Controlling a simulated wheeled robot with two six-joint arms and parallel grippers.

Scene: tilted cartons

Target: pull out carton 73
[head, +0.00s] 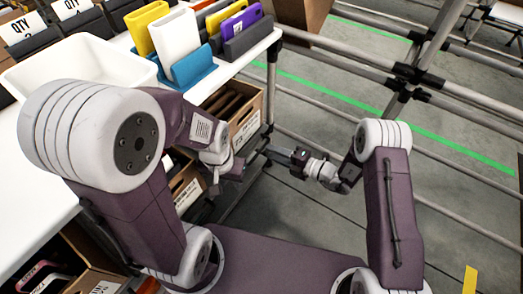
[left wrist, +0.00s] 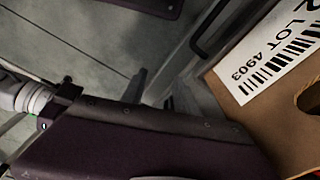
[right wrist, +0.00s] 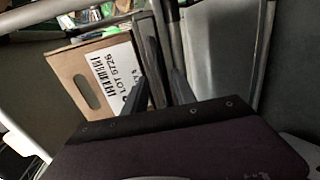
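An open brown carton (head: 243,120) with a white label sits in the rack bay under the table's right end. It also shows in the right wrist view (right wrist: 88,72), its label reading LOT 5726. A second brown carton (head: 187,186) sits lower left; the left wrist view shows a carton (left wrist: 290,125) labelled LOT 4903. I cannot read 73 surely on either. My left gripper (head: 236,170) is open and empty, beside the cartons' label faces. My right gripper (head: 276,156) is open and empty, in front of the bay; its fingers (right wrist: 158,92) show apart, short of the carton.
The white table (head: 32,170) above carries a white bin (head: 75,65) and colored upright items (head: 178,40). Rack posts (head: 271,85) stand beside the upper carton. Another carton (head: 75,262) sits at lower left. Open floor (head: 310,105) lies to the right, with metal rails (head: 440,85) beyond.

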